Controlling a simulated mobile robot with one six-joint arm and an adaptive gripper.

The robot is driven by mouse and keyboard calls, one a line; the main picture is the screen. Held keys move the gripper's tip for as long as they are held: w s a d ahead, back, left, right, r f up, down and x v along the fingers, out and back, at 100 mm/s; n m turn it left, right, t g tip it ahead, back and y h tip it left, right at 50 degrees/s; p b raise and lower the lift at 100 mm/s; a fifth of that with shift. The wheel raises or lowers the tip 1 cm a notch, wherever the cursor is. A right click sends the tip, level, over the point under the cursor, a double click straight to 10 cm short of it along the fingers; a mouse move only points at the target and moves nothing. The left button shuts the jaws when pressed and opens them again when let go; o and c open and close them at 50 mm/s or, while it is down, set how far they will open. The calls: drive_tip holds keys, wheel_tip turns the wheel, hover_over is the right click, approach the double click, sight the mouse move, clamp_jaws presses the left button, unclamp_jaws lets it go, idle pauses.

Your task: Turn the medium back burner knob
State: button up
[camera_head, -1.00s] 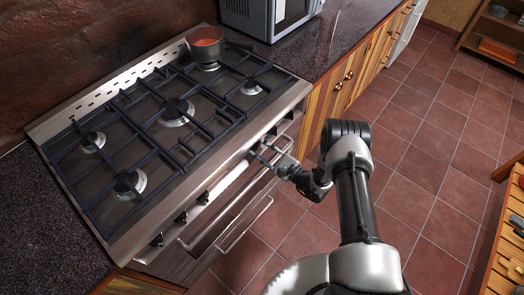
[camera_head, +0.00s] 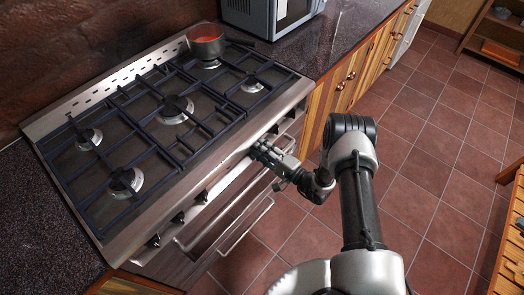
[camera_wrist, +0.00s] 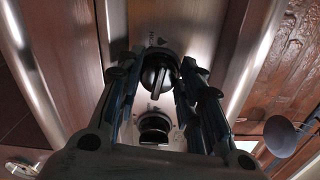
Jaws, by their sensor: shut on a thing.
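The stove's front panel carries a row of black knobs, such as one knob (camera_head: 202,196) left of my gripper in the head view. My gripper (camera_head: 257,150) is at the right part of this row and hides the knob there. In the wrist view, my gripper's fingers (camera_wrist: 162,76) are on both sides of a round black knob (camera_wrist: 158,70) with a raised grip bar, shut on it. A second black knob (camera_wrist: 154,126) shows below it. The panel label is too small to read, so I cannot tell which burner this knob serves.
A pot with orange-red contents (camera_head: 206,41) stands on the back right burner. A microwave (camera_head: 268,16) is on the dark counter behind. Oven door handles (camera_head: 246,225) run below the knobs. The tiled floor (camera_head: 440,150) to the right is clear.

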drive_tip(key=shift+n, duration=0.7)
drive_tip(key=o, duration=1)
drive_tip(key=shift+d, duration=0.1)
drive_tip(key=v, duration=1.1)
drive_tip(key=shift+s+d, duration=0.25)
drive_tip(key=shift+s, duration=0.1)
